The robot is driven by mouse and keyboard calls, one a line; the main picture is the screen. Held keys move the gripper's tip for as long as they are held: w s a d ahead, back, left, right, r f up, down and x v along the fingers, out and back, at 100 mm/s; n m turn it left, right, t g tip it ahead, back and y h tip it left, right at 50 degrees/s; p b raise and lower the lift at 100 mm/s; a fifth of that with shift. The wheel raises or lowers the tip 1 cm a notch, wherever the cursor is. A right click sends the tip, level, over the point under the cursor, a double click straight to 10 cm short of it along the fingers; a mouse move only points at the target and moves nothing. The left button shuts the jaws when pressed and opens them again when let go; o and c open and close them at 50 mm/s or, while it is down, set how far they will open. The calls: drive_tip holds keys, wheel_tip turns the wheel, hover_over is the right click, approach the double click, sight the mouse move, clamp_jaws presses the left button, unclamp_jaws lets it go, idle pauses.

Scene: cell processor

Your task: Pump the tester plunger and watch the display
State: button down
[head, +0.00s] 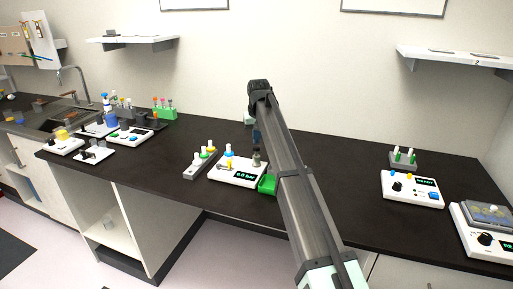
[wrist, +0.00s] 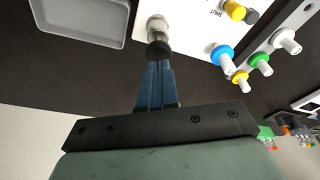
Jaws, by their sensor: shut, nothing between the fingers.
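The tester (head: 228,178) is a white box on the dark bench, left of my arm in the head view. Its display (head: 246,175) appears to read 0.0 bar in green. The plunger (head: 256,157) stands upright at its back right corner; in the wrist view its dark knob and pale shaft (wrist: 157,30) lie just beyond my fingertips. My gripper (wrist: 157,66) is shut and empty, its blue fingers together, tips at or just above the knob. I cannot tell whether they touch. In the head view the fingers (head: 257,136) are partly hidden by my arm.
A rack with coloured-capped valves (head: 199,163) stands left of the tester. A grey tray (wrist: 82,18) shows in the wrist view. Another white device (head: 411,189) stands farther right, with bare bench between.

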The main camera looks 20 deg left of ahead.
sight(256, 147)
drive_tip(key=shift+f, duration=0.15)
idle(0.5)
drive_tip(key=shift+f, duration=0.55)
drive_tip(key=shift+f, duration=1.25)
drive_tip(key=shift+r, duration=2.05)
drive_tip(key=shift+f, duration=0.15)
drive_tip(key=shift+f, duration=0.6)
